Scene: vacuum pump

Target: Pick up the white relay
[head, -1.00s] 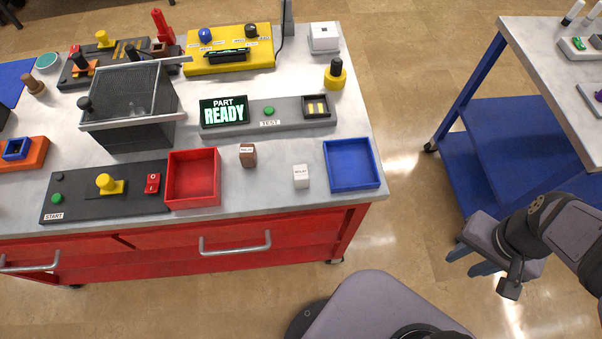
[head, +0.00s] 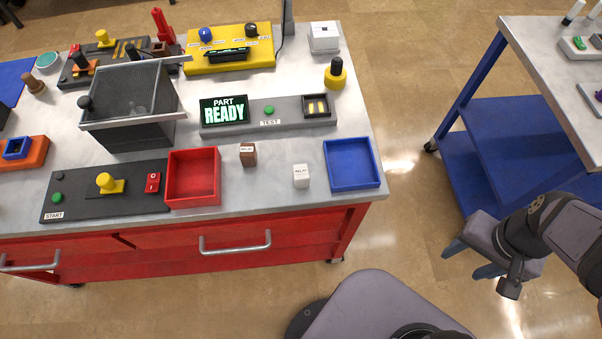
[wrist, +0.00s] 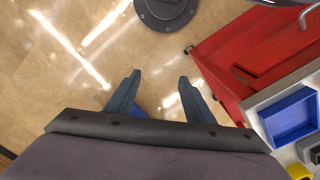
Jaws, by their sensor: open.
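The white relay (head: 301,176) is a small white block with a dark label. It stands on the light worktop near its front edge, between the brown relay (head: 248,154) and the blue tray (head: 352,164) in the head view. My gripper (head: 471,260) is at the lower right of the head view, off the table's right side and well apart from the relay. In the wrist view my gripper (wrist: 157,90) has its two fingers spread, with only floor between them. The white relay does not show in the wrist view.
A red tray (head: 193,178) stands left of the brown relay. Behind the relays is the test unit (head: 268,116), its display reading PART READY. The blue tray (wrist: 290,116) also shows in the wrist view. A second table (head: 556,60) stands at the right.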

